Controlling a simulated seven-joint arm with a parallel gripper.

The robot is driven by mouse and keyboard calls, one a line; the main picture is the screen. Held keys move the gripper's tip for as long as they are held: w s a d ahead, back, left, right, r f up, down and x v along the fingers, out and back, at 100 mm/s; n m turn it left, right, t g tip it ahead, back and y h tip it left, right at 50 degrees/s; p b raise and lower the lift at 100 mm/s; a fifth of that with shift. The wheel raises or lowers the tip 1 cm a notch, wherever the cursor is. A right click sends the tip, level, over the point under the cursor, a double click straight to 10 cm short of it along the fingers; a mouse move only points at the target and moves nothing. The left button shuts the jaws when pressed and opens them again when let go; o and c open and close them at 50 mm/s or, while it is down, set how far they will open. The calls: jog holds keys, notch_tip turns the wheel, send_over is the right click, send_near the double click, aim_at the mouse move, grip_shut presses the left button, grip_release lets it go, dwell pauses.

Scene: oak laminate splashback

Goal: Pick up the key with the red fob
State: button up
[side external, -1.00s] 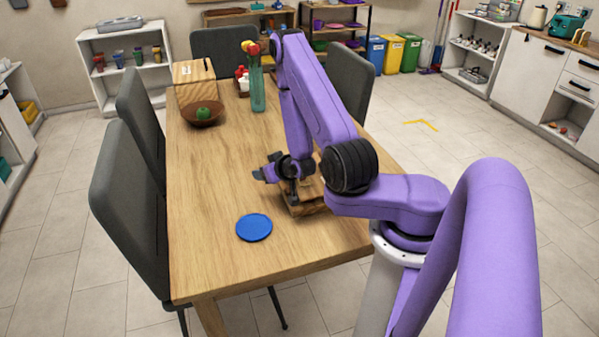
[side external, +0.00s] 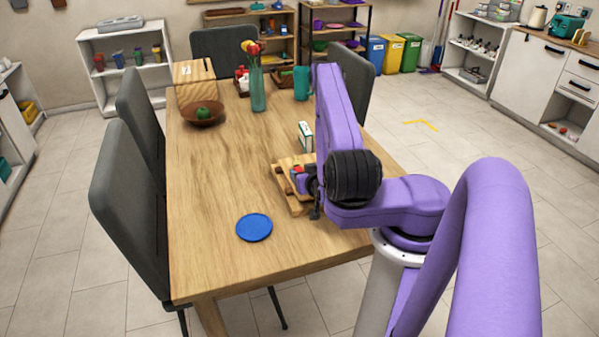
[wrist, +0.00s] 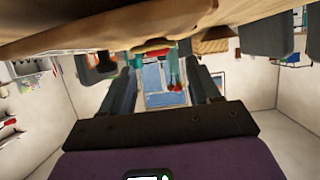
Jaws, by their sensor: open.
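A small red patch (side external: 297,170) shows on the wooden rack (side external: 284,184) at the table's right side. It may be the red fob, but it is too small to be sure, and I cannot make out a key. My gripper (side external: 303,184) is low at the rack, close to the red patch and partly hidden by my arm. In the wrist view my gripper (wrist: 164,88) has its two dark fingers wide apart with nothing between them. That view is upside down, with a wooden surface along the top and no clear key.
A blue plate (side external: 254,228) lies left of the rack. A white-and-green box (side external: 305,137) stands behind it. Further back are a teal mug (side external: 301,84), a vase (side external: 258,92), a brown bowl (side external: 203,116) and a wooden box (side external: 193,83). The table's middle-left is clear.

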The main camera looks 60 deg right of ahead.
aim_at(298, 167)
jog(key=x, duration=0.5)
jog(key=shift+w, duration=0.1)
jog(key=shift+c, duration=0.3)
jog(key=c, duration=1)
